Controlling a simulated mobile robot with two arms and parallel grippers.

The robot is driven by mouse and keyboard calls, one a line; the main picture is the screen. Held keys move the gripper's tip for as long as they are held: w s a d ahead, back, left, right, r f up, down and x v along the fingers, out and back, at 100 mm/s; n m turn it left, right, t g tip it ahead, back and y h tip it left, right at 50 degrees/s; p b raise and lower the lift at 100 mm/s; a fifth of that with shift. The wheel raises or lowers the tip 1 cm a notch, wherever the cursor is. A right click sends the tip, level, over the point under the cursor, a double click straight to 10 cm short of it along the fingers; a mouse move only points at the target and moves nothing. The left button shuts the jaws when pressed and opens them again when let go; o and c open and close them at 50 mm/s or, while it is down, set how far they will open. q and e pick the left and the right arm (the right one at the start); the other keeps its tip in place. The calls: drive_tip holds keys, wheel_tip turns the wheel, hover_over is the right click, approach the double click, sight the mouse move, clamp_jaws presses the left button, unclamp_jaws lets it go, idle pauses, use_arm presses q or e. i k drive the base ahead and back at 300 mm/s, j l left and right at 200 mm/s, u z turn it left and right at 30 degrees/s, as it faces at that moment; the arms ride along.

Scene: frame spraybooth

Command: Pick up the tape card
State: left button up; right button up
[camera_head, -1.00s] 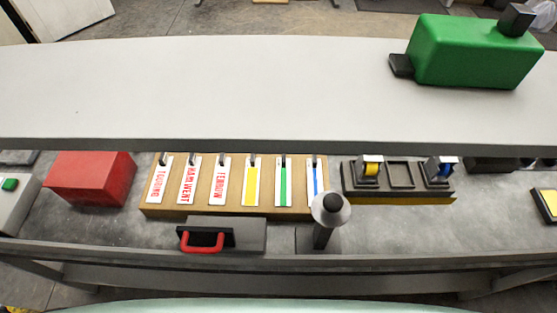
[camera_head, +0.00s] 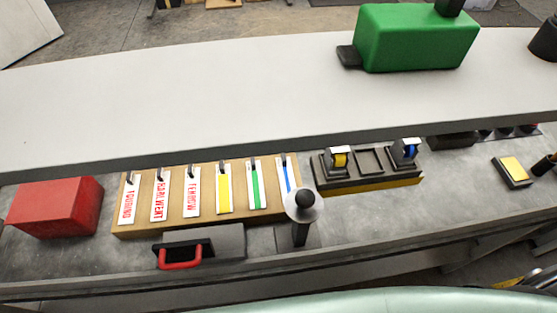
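Several white cards hang on black hooks along a tan board (camera_head: 266,213) on the lower level of the bench. The three at the left carry red lettering: one card (camera_head: 128,201), a second card (camera_head: 160,197) and a third card (camera_head: 192,194). To their right hang a card with a yellow stripe (camera_head: 224,189), one with a green stripe (camera_head: 255,186) and one with a blue stripe (camera_head: 286,178). I cannot tell from the picture which one is the tape card. Neither of my grippers is in view.
A grey shelf (camera_head: 180,105) runs above and behind the cards, with a green machine (camera_head: 415,38) on it. A red box (camera_head: 55,207), a red-handled grey block (camera_head: 218,241), a knobbed post (camera_head: 303,207) and a tray with yellow and blue rolls (camera_head: 371,161) surround the board.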

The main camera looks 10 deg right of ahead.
sight(224, 179)
drive_tip(key=k+j+u, duration=0.5)
drive_tip(key=j+u, duration=0.15)
drive_tip(key=k+j+u, duration=0.15)
drive_tip(key=j+u, duration=0.2)
drive_tip(key=j, duration=0.15)
